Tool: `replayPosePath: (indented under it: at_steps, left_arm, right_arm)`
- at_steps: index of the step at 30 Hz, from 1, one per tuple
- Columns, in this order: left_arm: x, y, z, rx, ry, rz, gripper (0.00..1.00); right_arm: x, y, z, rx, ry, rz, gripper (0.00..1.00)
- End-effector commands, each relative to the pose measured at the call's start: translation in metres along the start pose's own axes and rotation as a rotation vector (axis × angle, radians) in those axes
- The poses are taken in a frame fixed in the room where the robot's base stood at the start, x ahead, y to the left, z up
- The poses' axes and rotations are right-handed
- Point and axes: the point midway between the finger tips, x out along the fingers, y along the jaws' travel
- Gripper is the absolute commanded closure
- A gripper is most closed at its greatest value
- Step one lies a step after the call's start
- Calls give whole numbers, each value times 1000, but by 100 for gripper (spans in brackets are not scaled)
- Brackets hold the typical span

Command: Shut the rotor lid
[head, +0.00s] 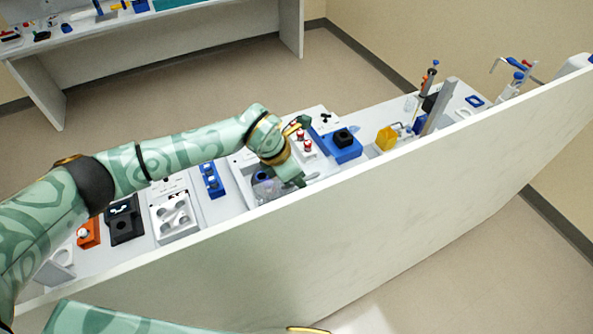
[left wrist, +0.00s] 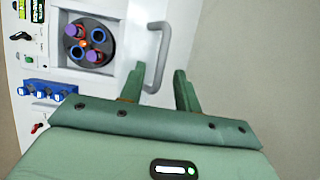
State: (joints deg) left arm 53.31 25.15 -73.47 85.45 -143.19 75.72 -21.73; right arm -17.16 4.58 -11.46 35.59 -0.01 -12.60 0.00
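The rotor (left wrist: 86,43) shows in the left wrist view as a dark round disc with purple-capped tubes and blue-ringed wells, uncovered. A grey U-shaped handle (left wrist: 160,50) stands just right of it, by a pale panel that may be the lid; its hinge is not clear. My left gripper (left wrist: 160,88) is open, and the handle's lower end reaches between its fingertips, nearer the left finger; contact cannot be told. In the head view my left gripper (head: 290,180) is low over the white rotor housing (head: 240,176) and hides much of it. My right gripper is out of view.
A blue tube rack (left wrist: 47,90) stands left of my left gripper; it also shows in the head view (head: 211,180). A blue block (head: 342,149) with a black top and red-capped vials (head: 303,140) stand close to its right. A tall white panel (head: 400,190) borders the bench's near side.

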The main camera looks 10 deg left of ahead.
Motion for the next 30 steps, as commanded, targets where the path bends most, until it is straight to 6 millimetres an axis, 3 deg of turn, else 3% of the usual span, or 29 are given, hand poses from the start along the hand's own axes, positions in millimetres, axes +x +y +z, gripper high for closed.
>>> replayPosePath:
  at_steps: [11, 12, 15, 21, 26, 30]
  left_arm:
    - [10, 0, 0, 0, 0, 1, 67]
    - [10, 0, 0, 0, 0, 1, 70]
    - [10, 0, 0, 0, 0, 1, 98]
    - [10, 2, 0, -2, 0, -2, 100]
    - [12, 25, -1, -30, 7, -51, 100]
    - [6, 61, 1, -51, -2, -107, 100]
  right_arm:
    - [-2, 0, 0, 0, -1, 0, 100]
    - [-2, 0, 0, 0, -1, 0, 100]
    - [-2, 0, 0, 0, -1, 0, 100]
    - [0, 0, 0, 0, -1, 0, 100]
    - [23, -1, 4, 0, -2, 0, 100]
    - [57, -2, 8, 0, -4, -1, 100]
